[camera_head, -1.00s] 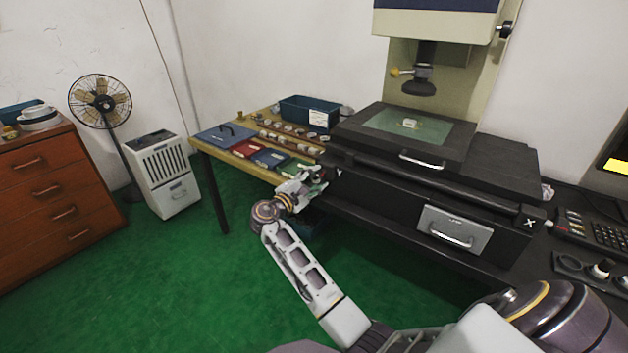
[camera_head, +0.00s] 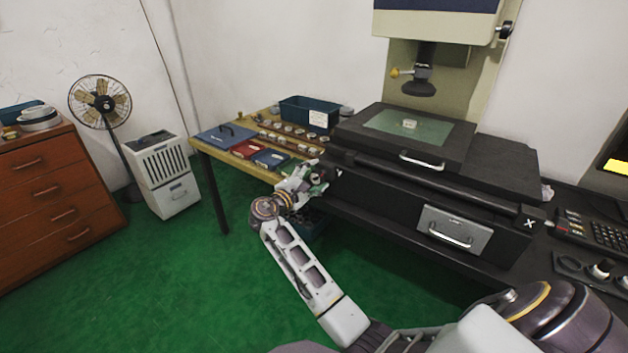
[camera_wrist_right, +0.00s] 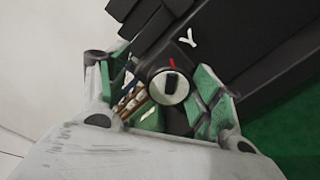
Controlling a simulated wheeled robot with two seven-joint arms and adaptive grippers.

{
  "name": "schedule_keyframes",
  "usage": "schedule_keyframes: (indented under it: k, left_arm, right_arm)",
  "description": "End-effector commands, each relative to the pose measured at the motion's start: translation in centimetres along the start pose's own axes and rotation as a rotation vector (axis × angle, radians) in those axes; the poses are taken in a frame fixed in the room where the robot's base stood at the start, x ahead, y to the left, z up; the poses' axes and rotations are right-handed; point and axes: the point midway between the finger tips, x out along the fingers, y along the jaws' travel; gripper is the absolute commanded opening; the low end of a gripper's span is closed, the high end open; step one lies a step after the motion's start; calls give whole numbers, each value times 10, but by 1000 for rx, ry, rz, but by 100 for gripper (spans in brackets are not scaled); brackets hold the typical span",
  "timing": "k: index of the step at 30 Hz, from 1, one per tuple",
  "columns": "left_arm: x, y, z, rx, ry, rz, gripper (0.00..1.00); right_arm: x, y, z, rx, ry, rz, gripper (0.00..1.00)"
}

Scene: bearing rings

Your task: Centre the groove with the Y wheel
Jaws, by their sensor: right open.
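The Y wheel (camera_wrist_right: 168,87) is a dark knob with a pale round face and a dark bar across it, below a white Y and a red mark in the right wrist view. My right gripper (camera_wrist_right: 157,88) is open, its green-padded fingers on either side of the wheel; I cannot tell whether they touch it. In the head view this gripper (camera_head: 314,181) is at the left front of the black machine, largely covering the wheel. A small pale ring piece (camera_head: 410,124) lies on the green glass stage (camera_head: 385,123). Its groove is too small to see. My left gripper is not in view.
The black machine (camera_head: 375,197) has a lens (camera_head: 418,88) above the stage and an X mark at its right front. Left of it, a wooden table (camera_head: 215,152) holds cases, rings and a teal bin (camera_head: 305,110).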

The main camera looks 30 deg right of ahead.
Motion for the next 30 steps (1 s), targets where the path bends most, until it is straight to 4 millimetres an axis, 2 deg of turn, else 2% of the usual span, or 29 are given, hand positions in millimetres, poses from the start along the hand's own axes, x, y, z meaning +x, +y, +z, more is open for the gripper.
schedule_keyframes:
  k: [8,12,13,16,18,30]
  left_arm:
    - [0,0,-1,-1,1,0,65]
    - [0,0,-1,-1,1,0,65]
    - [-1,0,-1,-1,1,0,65]
    - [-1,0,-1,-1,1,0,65]
    - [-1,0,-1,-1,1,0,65]
    - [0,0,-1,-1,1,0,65]
  right_arm:
    - [-1,39,18,10,0,9,66]
    - [-2,59,28,13,1,15,81]
    - [-3,62,29,12,1,14,81]
    - [-3,73,34,15,3,14,80]
    - [-3,77,36,12,4,11,65]
    - [-1,78,39,2,1,2,65]
